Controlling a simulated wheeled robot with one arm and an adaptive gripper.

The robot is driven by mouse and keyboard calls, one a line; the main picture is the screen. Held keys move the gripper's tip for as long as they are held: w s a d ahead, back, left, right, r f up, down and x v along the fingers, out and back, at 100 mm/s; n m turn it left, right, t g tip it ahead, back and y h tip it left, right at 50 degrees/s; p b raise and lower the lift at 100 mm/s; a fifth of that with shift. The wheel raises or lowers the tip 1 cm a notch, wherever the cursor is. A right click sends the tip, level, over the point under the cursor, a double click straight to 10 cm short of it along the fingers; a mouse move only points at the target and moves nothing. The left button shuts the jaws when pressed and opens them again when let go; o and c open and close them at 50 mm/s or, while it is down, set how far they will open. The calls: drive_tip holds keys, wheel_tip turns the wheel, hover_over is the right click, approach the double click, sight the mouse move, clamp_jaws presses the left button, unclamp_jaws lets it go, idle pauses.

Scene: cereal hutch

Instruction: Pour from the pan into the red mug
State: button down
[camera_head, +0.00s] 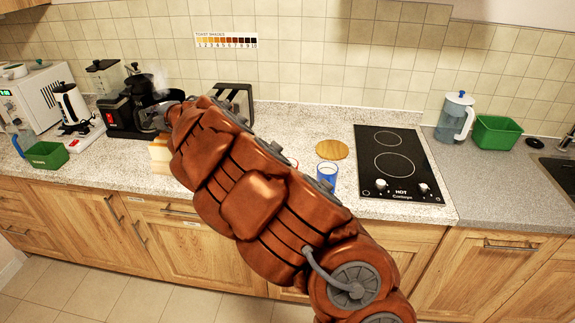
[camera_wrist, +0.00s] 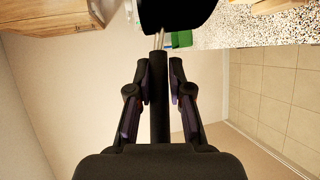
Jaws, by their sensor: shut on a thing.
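The black pan (camera_wrist: 178,12) shows at the top of the wrist view, with its long dark handle running down between my fingers. My gripper (camera_wrist: 159,75) is shut on this handle. In the head view my arm reaches up and left towards the coffee machine, and its own bulk hides my gripper. A dark shape with steam above it shows there, hard to separate from the machine. The red mug is not clearly in view. A thin reddish curve shows at my arm's right edge, left of a blue mug (camera_head: 327,175); I cannot tell what it is.
A black coffee machine (camera_head: 124,112), toaster (camera_head: 234,98) and white kettle (camera_head: 70,103) stand at the back left. A green bin (camera_head: 46,155) is at far left. A round wooden board (camera_head: 332,149) and black hob (camera_head: 395,165) lie right of my arm.

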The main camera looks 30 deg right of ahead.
drive_tip(key=shift+w+a+r+n+g+y, duration=0.2)
drive_tip(key=shift+w+r+n+g+y, duration=0.1)
drive_tip(key=shift+w+r+n+y, duration=0.55)
drive_tip(key=shift+w+d+r+y, duration=0.2)
drive_tip(key=shift+r+y, duration=0.05)
drive_tip(key=shift+y, duration=0.2)
drive_tip(key=shift+w+d+r+n+g+y, duration=0.3)
drive_tip(key=shift+d+r+n+g+y, duration=0.2)
drive_tip(key=shift+d+r+n+g, duration=0.15)
drive_tip(key=s+d+f+n+g+y+b, duration=0.1)
drive_tip(key=s+d, duration=0.2)
drive_tip(key=d, duration=0.6)
drive_tip(key=s+d+f+n+g+y, duration=0.1)
drive_tip(key=s+d, duration=0.1)
drive_tip(key=d, duration=0.8)
drive_tip(key=s+d+f+n+g+y+b, duration=0.1)
drive_tip(key=s+d+n, duration=0.15)
drive_tip(key=d, duration=0.65)
drive_tip(key=s+d+f+m, duration=0.1)
drive_tip(key=s+d+f, duration=2)
drive_tip(key=d, duration=0.3)
drive_tip(key=shift+f+m, duration=0.2)
drive_tip(key=shift+m, duration=0.15)
drive_tip(key=shift+t, duration=0.25)
